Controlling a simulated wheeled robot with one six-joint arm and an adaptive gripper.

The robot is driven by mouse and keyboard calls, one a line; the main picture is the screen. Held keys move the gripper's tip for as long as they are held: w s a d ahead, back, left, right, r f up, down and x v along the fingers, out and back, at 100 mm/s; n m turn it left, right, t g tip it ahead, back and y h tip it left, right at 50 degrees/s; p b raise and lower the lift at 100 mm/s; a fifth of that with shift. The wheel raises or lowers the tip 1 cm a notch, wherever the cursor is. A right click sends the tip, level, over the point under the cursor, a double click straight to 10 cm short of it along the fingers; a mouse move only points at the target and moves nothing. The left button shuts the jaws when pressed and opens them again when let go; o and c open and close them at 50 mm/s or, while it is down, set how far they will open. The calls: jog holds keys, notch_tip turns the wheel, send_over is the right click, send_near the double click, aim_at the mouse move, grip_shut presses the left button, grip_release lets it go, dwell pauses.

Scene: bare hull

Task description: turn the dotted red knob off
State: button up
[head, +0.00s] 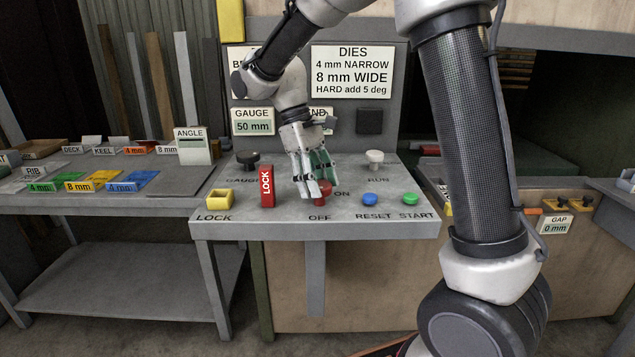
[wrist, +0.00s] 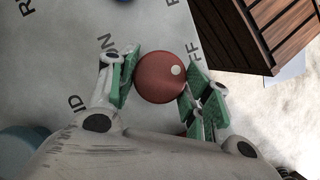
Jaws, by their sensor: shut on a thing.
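The red knob (head: 325,188) stands on the sloped grey panel (head: 345,226), between the ON and OFF labels. It is partly hidden by my gripper (head: 315,178) in the head view. In the wrist view the knob (wrist: 155,80) is round and red with one pale dot. The dot sits near its right edge, on the side of the partly hidden OFF lettering. My gripper (wrist: 158,88) has its green-padded fingers on both sides of the knob, shut on it.
A red LOCK piece (head: 267,186) and a yellow socket (head: 218,198) are left of the knob. Blue (head: 370,199) and green (head: 410,199) buttons are to the right. A black knob (head: 248,158) and a pale knob (head: 375,157) stand at the panel's back.

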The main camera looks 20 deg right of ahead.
jog(key=shift+w+m+y, duration=0.1)
jog(key=shift+m+y, duration=0.2)
jog(key=shift+m, duration=0.5)
jog(key=o, duration=1)
jog(key=v, duration=1.2)
